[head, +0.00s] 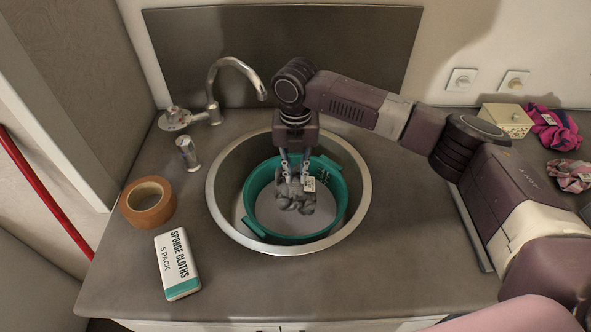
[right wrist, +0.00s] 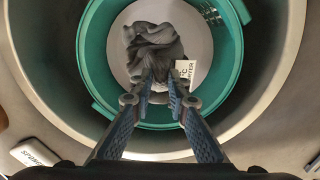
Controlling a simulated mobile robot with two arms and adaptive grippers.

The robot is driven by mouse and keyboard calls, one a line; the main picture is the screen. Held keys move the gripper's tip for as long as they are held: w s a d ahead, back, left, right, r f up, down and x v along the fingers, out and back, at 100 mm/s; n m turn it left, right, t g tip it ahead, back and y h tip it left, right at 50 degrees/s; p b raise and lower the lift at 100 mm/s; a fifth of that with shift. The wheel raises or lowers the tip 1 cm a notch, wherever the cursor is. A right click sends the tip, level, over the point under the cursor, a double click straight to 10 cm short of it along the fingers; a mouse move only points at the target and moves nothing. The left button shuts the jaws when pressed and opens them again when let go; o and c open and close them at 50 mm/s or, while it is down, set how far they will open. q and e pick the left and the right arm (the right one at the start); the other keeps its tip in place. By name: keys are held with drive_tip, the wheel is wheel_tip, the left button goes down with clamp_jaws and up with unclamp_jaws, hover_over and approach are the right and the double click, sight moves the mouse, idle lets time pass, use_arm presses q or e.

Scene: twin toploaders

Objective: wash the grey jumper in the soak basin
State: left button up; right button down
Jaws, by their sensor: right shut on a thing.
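The grey jumper (head: 294,200) is a small bunched grey cloth with a white label. My right gripper (head: 293,176) points down and is shut on the jumper, inside the teal soak basin (head: 252,192). The right wrist view shows the jumper (right wrist: 152,48) at the fingertips (right wrist: 161,80), over the pale floor of the teal basin (right wrist: 95,50). I cannot tell whether the cloth touches the basin floor. The basin sits in the round metal sink (head: 217,186). My left gripper is not in view.
A chrome tap (head: 212,100) stands behind the sink at the left. Brown tape (head: 130,212) and a sponge-cloth pack (head: 176,264) lie left of the sink. A patterned box (head: 504,120), pink cloth (head: 550,125) and patterned pink cloth (head: 570,176) are at the right. The front counter is clear.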

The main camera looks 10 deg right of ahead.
drive_tip(key=shift+f+b, duration=1.65)
drive_tip(key=shift+f, duration=3.25)
